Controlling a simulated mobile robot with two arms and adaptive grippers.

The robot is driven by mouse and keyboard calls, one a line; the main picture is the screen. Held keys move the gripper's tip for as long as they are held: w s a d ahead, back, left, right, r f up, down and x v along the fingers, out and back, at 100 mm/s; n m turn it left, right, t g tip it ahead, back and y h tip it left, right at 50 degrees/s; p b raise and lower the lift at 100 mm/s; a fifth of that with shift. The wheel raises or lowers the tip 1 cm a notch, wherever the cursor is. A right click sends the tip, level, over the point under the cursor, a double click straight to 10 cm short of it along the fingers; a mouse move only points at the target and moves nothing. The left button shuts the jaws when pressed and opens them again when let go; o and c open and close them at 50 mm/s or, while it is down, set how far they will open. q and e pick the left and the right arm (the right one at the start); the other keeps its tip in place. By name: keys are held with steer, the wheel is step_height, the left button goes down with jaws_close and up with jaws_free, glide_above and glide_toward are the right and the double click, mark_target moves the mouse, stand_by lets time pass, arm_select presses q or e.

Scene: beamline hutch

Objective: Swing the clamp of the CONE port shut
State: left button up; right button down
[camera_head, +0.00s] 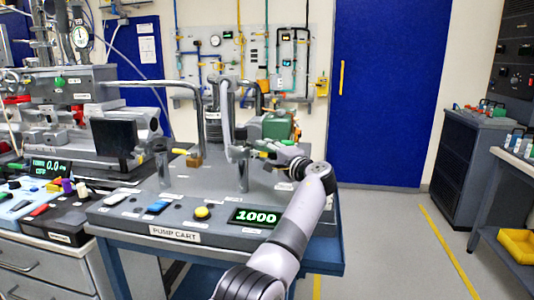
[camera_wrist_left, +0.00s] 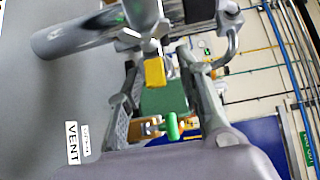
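On the pump cart (camera_head: 140,205) stand two upright metal port posts, a left one (camera_head: 163,170) and a right one (camera_head: 243,178). Each has a clamp with a yellow-tipped lever: the left lever (camera_head: 180,151) and the right lever (camera_head: 262,154). The port labels are too small to read, so I cannot tell which is CONE. My left gripper (camera_head: 278,152) is beside the right post, at its yellow lever. In the left wrist view a yellow tip (camera_wrist_left: 155,72) shows between the spread fingers (camera_wrist_left: 165,105), with no clear grip on it. My right gripper is out of view.
A green pump body (camera_head: 276,125) stands behind the gripper. Bent metal pipes (camera_head: 198,110) rise at the cart's back. The cart front carries buttons and a display (camera_head: 255,216) reading 1000. A VENT label (camera_wrist_left: 72,142) shows in the left wrist view. Floor (camera_head: 390,240) is clear at right.

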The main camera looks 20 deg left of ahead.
arm_select(q)
steer(key=v, duration=1.2)
steer(key=shift+f, duration=0.1)
